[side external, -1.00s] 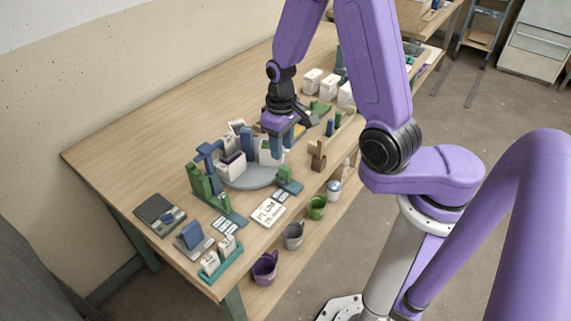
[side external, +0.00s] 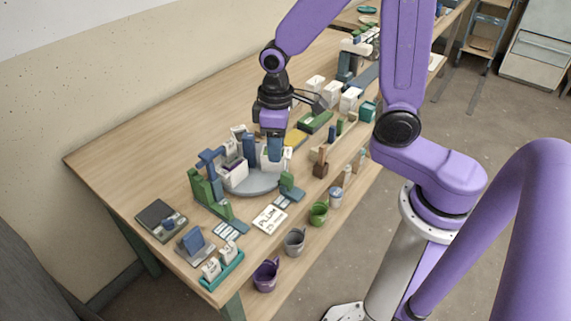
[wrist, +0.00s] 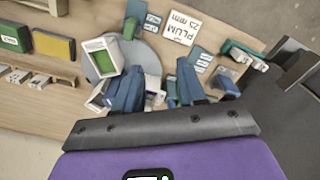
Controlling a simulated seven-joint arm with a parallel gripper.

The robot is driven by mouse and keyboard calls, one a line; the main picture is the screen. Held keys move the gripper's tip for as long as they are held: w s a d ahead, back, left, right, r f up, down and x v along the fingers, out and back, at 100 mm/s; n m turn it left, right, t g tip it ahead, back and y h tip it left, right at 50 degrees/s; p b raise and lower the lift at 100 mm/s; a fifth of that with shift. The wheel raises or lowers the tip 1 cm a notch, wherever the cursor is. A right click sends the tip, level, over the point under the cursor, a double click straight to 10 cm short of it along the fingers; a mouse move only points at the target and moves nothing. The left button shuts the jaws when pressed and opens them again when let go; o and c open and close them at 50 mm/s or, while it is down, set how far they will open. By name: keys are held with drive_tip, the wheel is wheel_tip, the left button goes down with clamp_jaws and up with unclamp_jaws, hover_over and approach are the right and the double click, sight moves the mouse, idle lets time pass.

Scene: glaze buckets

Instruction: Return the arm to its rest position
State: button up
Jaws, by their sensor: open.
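My gripper (side external: 271,152) is over the round grey turntable (side external: 252,187), its blue fingers pointing down. In the side view the fingertips overlap a white container (side external: 270,160) with a green patch; whether they touch it is unclear. In the wrist view the two blue fingers of my gripper (wrist: 157,85) are spread apart with nothing clearly held between them. The turntable (wrist: 143,58) and a white container with a green top (wrist: 104,55) lie beneath and beside them. The arm is bent at the elbow, reaching over the table.
Blue and green upright fixtures (side external: 206,180) stand left of the turntable. A PLUM card (side external: 270,218) lies in front. Purple (side external: 265,276), grey (side external: 294,243) and green (side external: 318,214) buckets are along the table's front edge. White boxes (side external: 332,93) stand behind. The table's left back is clear.

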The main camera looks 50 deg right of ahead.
drive_tip(key=s+d+r+n, duration=0.1)
drive_tip(key=s+r+n, duration=0.1)
drive_tip(key=s, duration=0.7)
drive_tip(key=s+d+r+n, duration=0.1)
drive_tip(key=s+r+n, duration=0.2)
drive_tip(key=s, duration=0.6)
drive_tip(key=shift+s+d+r+n, duration=0.25)
drive_tip(key=shift+r+n, duration=0.1)
drive_tip(key=shift+n, duration=0.45)
